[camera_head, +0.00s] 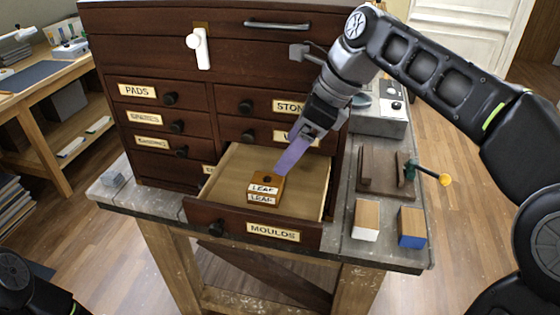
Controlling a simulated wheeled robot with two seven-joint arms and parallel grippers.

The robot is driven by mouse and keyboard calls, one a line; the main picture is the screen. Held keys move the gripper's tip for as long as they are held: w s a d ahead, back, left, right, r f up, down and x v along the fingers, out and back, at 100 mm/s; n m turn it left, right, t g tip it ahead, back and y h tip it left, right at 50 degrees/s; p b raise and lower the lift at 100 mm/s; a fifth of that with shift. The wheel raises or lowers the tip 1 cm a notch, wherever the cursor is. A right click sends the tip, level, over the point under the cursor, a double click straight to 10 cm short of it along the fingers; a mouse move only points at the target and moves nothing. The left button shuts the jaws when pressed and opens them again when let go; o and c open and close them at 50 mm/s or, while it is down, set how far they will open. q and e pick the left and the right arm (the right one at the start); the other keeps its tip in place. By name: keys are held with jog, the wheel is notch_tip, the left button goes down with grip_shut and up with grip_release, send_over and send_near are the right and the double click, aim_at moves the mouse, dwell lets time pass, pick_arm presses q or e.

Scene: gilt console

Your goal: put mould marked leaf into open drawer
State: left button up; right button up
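My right gripper (279,172) reaches down into the drawer from the upper right. Its purple fingers end at the mould's back right corner. The fingers overlap in this view, so I cannot tell whether they are open or shut, or touch the mould. My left gripper is out of view; only a dark part of my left arm shows at the lower left.
The dark wooden cabinet (157,105) with labelled shut drawers stands behind.

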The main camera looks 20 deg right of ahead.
jog(key=shift+s+d+r, duration=0.15)
jog(key=shift+d+r, duration=0.1)
jog(key=shift+r, duration=0.3)
dwell(1.2)
